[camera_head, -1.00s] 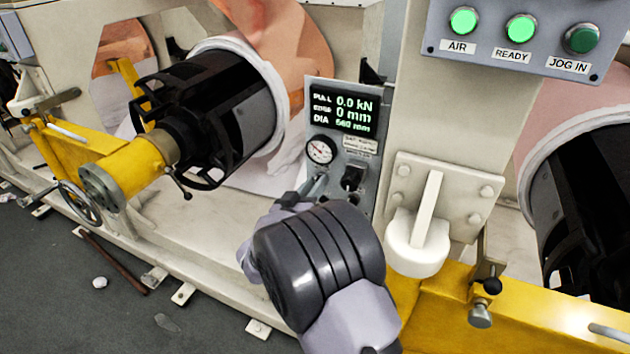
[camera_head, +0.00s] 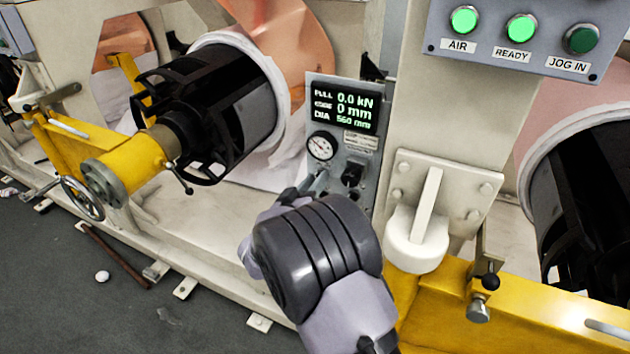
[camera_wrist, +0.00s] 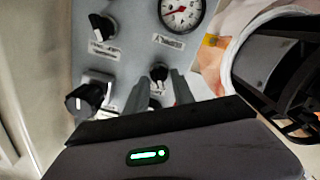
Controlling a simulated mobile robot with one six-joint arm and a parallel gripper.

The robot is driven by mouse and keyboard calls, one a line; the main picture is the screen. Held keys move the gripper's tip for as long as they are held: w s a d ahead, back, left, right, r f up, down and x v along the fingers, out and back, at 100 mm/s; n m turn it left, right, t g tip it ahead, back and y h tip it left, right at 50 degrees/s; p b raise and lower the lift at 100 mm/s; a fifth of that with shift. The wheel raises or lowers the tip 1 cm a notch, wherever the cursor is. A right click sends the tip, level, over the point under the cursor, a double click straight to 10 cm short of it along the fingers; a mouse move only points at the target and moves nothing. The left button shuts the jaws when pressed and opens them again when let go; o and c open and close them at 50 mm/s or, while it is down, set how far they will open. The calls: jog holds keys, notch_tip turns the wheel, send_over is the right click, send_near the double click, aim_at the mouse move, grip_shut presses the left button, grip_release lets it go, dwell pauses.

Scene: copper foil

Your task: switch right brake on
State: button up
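The grey control panel (camera_head: 325,90) with a lit display and a round gauge (camera_head: 320,147) stands behind my gripper (camera_head: 312,184). A black switch (camera_head: 352,173) shows to the right of the fingertips. My wrist hides the lower panel. In the wrist view, my gripper (camera_wrist: 163,88) has its two grey fingers apart in front of the panel. A small black knob (camera_wrist: 158,71) lies just beyond and between the tips; I cannot tell whether they touch it. Another black knob (camera_wrist: 103,27) and a larger one (camera_wrist: 86,99) are to the left. The switch labels are too small to read, so I cannot identify the right brake.
A black reel core (camera_head: 215,110) with copper foil and a yellow arm (camera_head: 130,165) stand to the left. A white bracket with a handle (camera_head: 425,215) and a yellow beam (camera_head: 540,315) are close on the right. A button box (camera_head: 520,60) is above.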

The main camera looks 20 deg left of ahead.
jog(key=s+a+p, duration=0.1)
jog(key=s+p, duration=0.1)
jog(key=s, duration=1.5)
jog(key=shift+s+a, duration=0.15)
jog(key=shift+s, duration=0.05)
